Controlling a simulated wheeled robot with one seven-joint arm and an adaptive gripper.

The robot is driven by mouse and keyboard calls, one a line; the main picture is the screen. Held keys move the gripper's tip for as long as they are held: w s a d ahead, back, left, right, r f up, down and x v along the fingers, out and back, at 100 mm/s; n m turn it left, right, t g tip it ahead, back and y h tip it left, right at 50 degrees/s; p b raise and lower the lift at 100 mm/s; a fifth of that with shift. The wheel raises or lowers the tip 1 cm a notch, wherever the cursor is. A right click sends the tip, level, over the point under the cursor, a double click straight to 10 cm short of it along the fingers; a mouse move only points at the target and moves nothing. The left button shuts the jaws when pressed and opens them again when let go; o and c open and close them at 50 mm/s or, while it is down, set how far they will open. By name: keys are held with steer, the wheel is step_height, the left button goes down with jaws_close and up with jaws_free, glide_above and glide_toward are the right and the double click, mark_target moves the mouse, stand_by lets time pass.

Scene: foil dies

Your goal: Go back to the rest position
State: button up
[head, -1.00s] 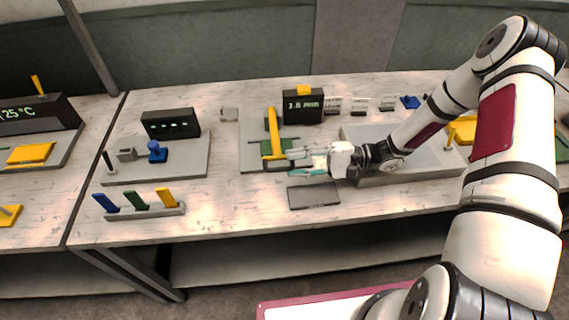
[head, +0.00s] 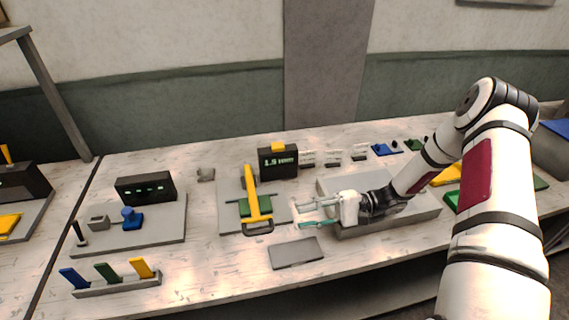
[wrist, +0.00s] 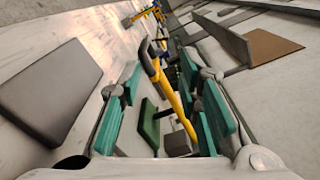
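My gripper (head: 299,215) is open and empty, with teal finger pads. In the head view it is just right of a press with a yellow lever (head: 251,190) and a green block (head: 246,207) under the lever, on a grey base plate. In the wrist view the yellow lever (wrist: 178,98) and the green block (wrist: 149,124) show beyond and between the spread fingers (wrist: 168,108). I cannot see any contact with the lever. My forearm reaches in from the right over a grey tray (head: 425,215).
A dark flat pad (head: 296,253) lies in front of the gripper. A black display box (head: 278,163) stands behind the press. Small signs (head: 333,157) line the back. A rack with blue, green and yellow tabs (head: 118,284) is at the front left, near a blue-knobbed fixture (head: 132,217).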

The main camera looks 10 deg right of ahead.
steer(key=s+r+n+t+h, duration=0.1)
steer(key=s+r+t+h, duration=0.1)
steer(key=s+r+h, duration=0.4)
steer(key=s+d+r+n+t+h, duration=0.1)
steer(key=s+r+h, duration=0.5)
steer(key=r, duration=0.8)
steer(key=s+d+r+n+t+h, duration=0.1)
steer(key=s+r+n+t+h, duration=0.1)
steer(key=s+r+h, duration=0.4)
step_height(320, 180, up, 4)
steer(key=shift+s+n+t, duration=0.3)
steer(key=shift+s+n, duration=0.1)
steer(key=shift+n, duration=0.2)
